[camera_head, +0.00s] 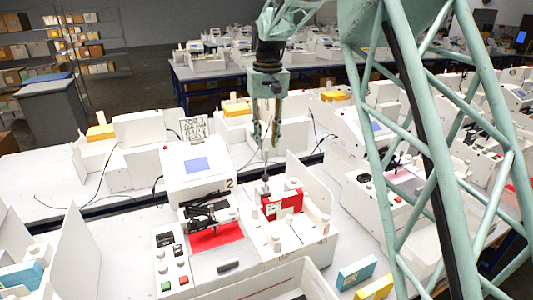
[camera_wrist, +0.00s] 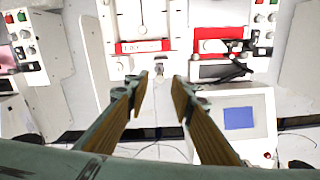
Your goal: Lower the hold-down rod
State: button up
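The white plotter marked "2" (camera_head: 200,165) stands in the middle of the head view. At its right side a thin upright rod (camera_head: 265,187), likely the hold-down rod, stands beside a red block (camera_head: 285,204). My gripper (camera_head: 265,143) hangs above the rod, pointing down, with its fingers apart and nothing between them. In the wrist view the gripper (camera_wrist: 160,84) is open. A small grey rod end (camera_wrist: 159,67) shows just beyond the gap between the fingertips, near the red block (camera_wrist: 142,46). I cannot tell the exact height between the fingertips and the rod.
The plotter has a blue screen (camera_head: 196,165), a black pen carriage (camera_head: 204,214) over a red sheet (camera_head: 217,238), and buttons (camera_head: 166,286) in front. White upright panels stand beside it. Blue (camera_head: 356,273) and yellow (camera_head: 374,288) boxes lie at the front right. Other plotters crowd the tables.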

aim_at(266, 152)
jog(key=shift+f, duration=2.65)
grip_shut()
